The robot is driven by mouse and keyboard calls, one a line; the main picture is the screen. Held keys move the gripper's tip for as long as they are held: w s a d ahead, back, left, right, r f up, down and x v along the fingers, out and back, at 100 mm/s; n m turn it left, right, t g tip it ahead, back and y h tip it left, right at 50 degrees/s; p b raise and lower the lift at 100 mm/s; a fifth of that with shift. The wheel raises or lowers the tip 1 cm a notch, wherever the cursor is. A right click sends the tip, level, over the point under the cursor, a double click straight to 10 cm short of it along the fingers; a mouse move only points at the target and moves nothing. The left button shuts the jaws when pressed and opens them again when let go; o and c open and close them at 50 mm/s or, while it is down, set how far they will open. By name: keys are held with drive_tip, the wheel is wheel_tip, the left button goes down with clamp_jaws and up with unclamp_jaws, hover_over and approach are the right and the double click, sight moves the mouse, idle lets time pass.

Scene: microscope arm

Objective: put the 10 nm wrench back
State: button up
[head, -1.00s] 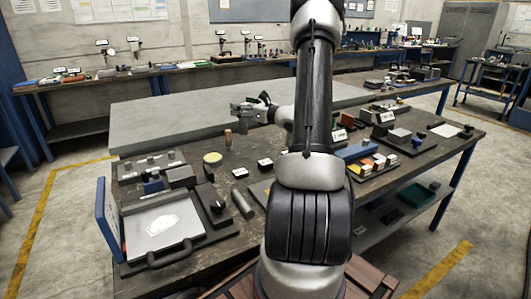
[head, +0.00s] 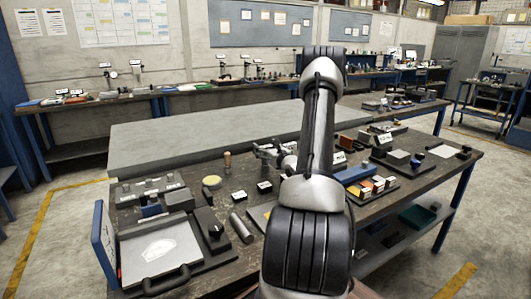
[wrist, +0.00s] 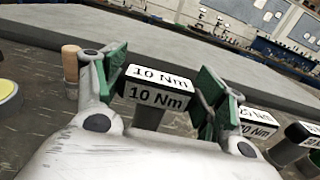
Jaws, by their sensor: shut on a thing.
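The 10 Nm wrench (wrist: 158,95) shows in the wrist view as a dark block with white "10 Nm" labels on two faces and a grey stem below. My gripper (wrist: 163,78), with green finger pads, is shut on it from both sides. In the head view, my gripper (head: 265,151) is low over the far part of the dark workbench (head: 200,215). The held wrench is too small to make out there. Whether its lower end touches anything is hidden.
A wooden peg (wrist: 70,62) and a yellow disc (wrist: 8,97) stand left of my gripper. Other labelled dark pieces (wrist: 257,122) stand close on the right. Small black-and-white blocks (head: 264,187) lie nearer. A grey slab (head: 150,150) lies behind.

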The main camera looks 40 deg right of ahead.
drive_tip(key=shift+f, duration=0.6)
drive_tip(key=shift+f, duration=0.1)
drive_tip(key=o, duration=1.3)
